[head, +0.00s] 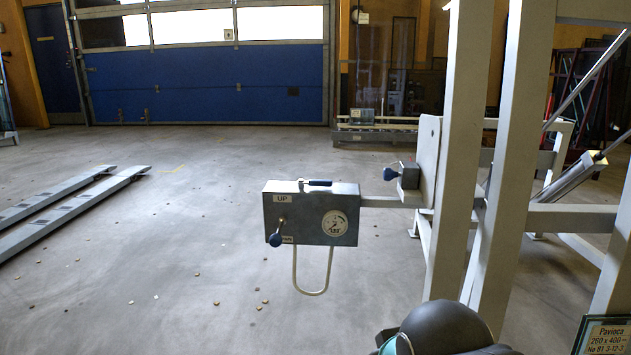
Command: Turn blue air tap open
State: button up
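A grey control box (268,208) with an "UP" label and a round gauge (335,223) is mounted on an arm from the frame. A small tap with a blue handle (319,183) sits on its top edge; the handle lies level, along the box top. A dark blue knob on a lever (275,240) hangs at the box's lower left front. Another dark blue knob (390,174) is on a small grey block right of the box. I cannot tell for certain which is the air tap. My gripper is not in view; only a dark rounded part of my arm shows at the bottom.
Grey posts of the frame (508,150) stand close on the right. A bent tube (328,285) hangs below the box. A green-edged sign (606,338) is at the lower right. The floor left of the box is mostly clear, with small scattered bits and two long rails (85,208).

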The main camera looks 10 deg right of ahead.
aim_at(313, 183)
jog(key=k, duration=0.6)
jog(key=u, duration=0.75)
jog(key=i, duration=1.1)
jog(key=z, duration=0.1)
